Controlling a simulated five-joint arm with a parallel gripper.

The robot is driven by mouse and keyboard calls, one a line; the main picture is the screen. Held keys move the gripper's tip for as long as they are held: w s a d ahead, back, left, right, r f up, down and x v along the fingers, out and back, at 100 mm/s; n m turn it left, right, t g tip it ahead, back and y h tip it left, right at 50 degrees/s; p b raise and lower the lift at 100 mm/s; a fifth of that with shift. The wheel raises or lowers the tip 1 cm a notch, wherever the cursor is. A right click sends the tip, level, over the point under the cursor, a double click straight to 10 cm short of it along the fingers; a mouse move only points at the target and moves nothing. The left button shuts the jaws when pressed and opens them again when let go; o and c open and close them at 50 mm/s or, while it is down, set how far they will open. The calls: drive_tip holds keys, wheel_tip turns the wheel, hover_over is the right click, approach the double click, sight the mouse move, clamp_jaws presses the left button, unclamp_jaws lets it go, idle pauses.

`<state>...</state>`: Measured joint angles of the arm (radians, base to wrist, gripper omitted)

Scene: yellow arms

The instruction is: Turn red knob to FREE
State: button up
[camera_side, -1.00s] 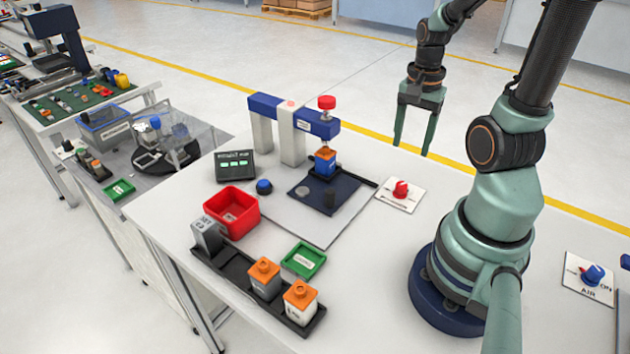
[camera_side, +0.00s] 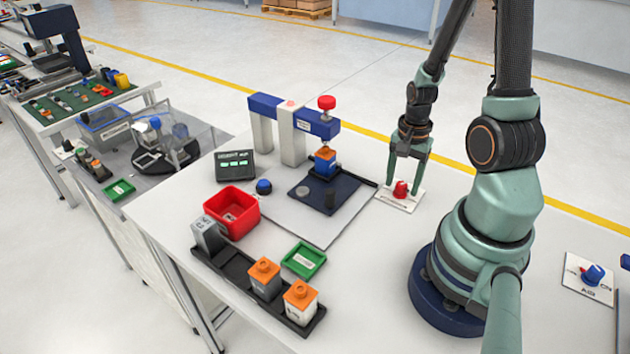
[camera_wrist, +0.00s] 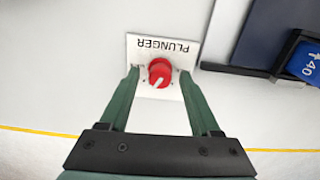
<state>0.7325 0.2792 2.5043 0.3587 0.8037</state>
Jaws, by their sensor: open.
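The red knob (camera_side: 401,189) sits on a white plate (camera_side: 388,204) at the right of the work area in the side view. In the wrist view the knob (camera_wrist: 160,73) has a pale pointer line slanting toward the lower left, and its plate (camera_wrist: 143,44) reads PLUNGER upside down. My gripper (camera_side: 405,184) is open, pointing down over the plate, with one finger on each side of the knob. In the wrist view the gripper (camera_wrist: 160,74) shows gaps between both fingers and the knob. The position labels beside the knob are too small to read.
A blue press (camera_side: 293,115) holds an orange-topped block on the dark pad (camera_side: 343,191) left of the plate. A red bin (camera_side: 246,233), a green tray (camera_side: 316,258) and a black rack (camera_side: 229,273) stand nearer. A blue AIR knob (camera_side: 592,275) is far right.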

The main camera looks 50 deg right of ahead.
drive_tip(key=shift+f, duration=0.1)
clamp_jaws()
drive_tip(key=shift+n, duration=0.3)
drive_tip(key=n, duration=0.3)
drive_tip(key=shift+n, duration=0.3)
drive_tip(key=n, duration=0.3)
drive_tip(key=shift+n, duration=0.3)
drive_tip(key=n, duration=0.6)
drive_tip(key=shift+n, duration=0.3)
